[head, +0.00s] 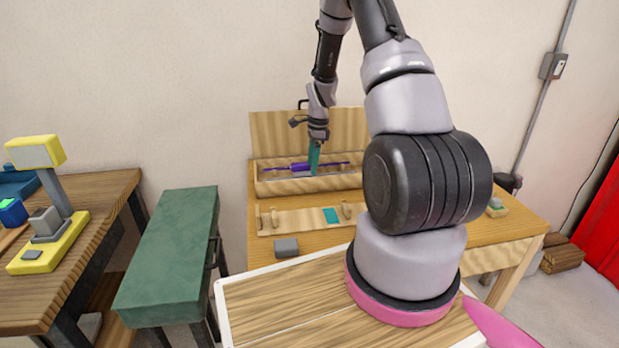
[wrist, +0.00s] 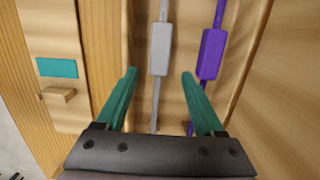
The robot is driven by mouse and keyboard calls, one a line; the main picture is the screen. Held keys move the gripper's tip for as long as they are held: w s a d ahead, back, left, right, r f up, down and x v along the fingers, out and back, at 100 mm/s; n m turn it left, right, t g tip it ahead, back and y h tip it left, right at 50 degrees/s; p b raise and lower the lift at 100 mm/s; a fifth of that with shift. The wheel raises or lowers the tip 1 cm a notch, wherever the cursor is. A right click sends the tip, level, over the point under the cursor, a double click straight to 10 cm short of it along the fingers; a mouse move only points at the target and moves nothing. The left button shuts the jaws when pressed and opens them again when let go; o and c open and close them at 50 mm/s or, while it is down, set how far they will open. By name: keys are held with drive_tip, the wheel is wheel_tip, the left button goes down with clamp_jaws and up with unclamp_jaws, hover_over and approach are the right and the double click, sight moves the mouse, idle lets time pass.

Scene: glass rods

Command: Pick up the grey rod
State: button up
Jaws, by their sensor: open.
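The grey rod (wrist: 161,50) has a thick block-shaped middle and thin ends. It lies in the wooden box (head: 330,183), and in the wrist view it runs up the picture between my fingers. My gripper (wrist: 160,78) is open, with one teal finger on each side of the grey rod and none touching it visibly. In the head view my gripper (head: 314,160) points down into the box; the grey rod is hard to make out there. A purple rod (wrist: 211,54) lies parallel to the right of the grey one, close to my right finger; it also shows in the head view (head: 300,167).
The box's raised lid (head: 285,133) stands behind it. In front lies a wooden rack (head: 290,222) with a teal patch (head: 331,215) and small pegs. A grey block (head: 286,247) sits on the table. A green cabinet (head: 175,255) stands to the left.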

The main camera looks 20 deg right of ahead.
drive_tip(key=shift+a+f, duration=0.15)
drive_tip(key=shift+f, duration=1.3)
clamp_jaws()
